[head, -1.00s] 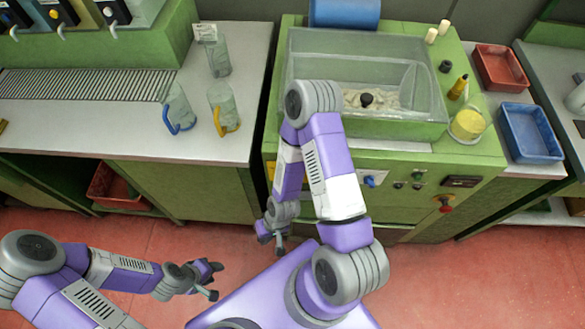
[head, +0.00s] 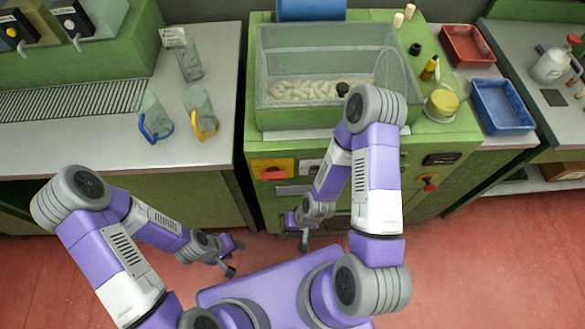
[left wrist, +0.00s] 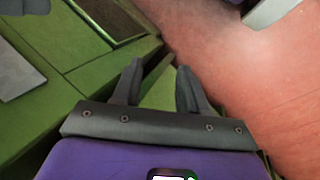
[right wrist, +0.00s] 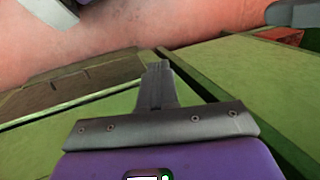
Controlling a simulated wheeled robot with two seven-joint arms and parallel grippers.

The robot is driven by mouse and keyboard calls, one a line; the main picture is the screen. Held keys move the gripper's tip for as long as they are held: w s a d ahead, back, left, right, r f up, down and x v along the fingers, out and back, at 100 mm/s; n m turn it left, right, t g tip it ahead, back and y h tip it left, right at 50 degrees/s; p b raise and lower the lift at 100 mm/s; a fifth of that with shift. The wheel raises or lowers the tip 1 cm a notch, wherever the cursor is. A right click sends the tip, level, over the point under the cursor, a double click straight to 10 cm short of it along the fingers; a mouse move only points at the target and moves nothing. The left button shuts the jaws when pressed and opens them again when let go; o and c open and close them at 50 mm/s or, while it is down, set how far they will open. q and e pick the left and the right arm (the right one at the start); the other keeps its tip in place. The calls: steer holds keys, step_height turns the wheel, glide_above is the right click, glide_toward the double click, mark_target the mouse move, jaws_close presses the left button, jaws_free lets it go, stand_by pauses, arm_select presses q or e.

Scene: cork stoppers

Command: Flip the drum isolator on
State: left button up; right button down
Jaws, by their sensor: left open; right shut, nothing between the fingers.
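A yellow plate with a red handle (head: 273,174), which looks like the drum isolator, sits at the left of the green machine's front panel in the head view. The handle appears to lie level; its markings are too small to read. My left gripper (head: 234,259) is open and empty, low in front of the machine and below left of the plate. My right gripper (head: 300,232) is shut and empty, below and right of the plate. Neither gripper touches it. The left wrist view shows open fingers (left wrist: 158,85); the right wrist view shows closed fingers (right wrist: 157,80).
The green machine carries a clear tub (head: 300,105) of corks. A red knob (head: 429,183) is at the panel's right; my right arm hides the panel's middle. Jugs with blue (head: 154,118) and yellow (head: 201,113) handles stand on the left counter. Red floor (head: 460,270) is clear.

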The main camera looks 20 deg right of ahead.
arm_select(q)
steer(key=shift+o, duration=0.6)
steer(key=shift+a, duration=0.1)
steer(key=shift+o, duration=1.2)
steer(key=shift+r, duration=0.2)
steer(key=shift+o, duration=0.7)
step_height(320, 180, up, 9)
steer(key=p, duration=0.9)
steer(key=shift+f, duration=0.15)
step_height(320, 180, up, 14)
steer(key=p, duration=1.4)
arm_select(e)
steer(key=w+r+t+h, duration=0.1)
steer(key=w+r, duration=0.3)
steer(key=r, duration=1.4)
steer(key=w+r+t+h, duration=0.1)
steer(key=w+r+h, duration=0.3)
steer(key=r, duration=1.4)
steer(key=shift+m+t, duration=0.3)
steer(key=shift+a+f, duration=0.1)
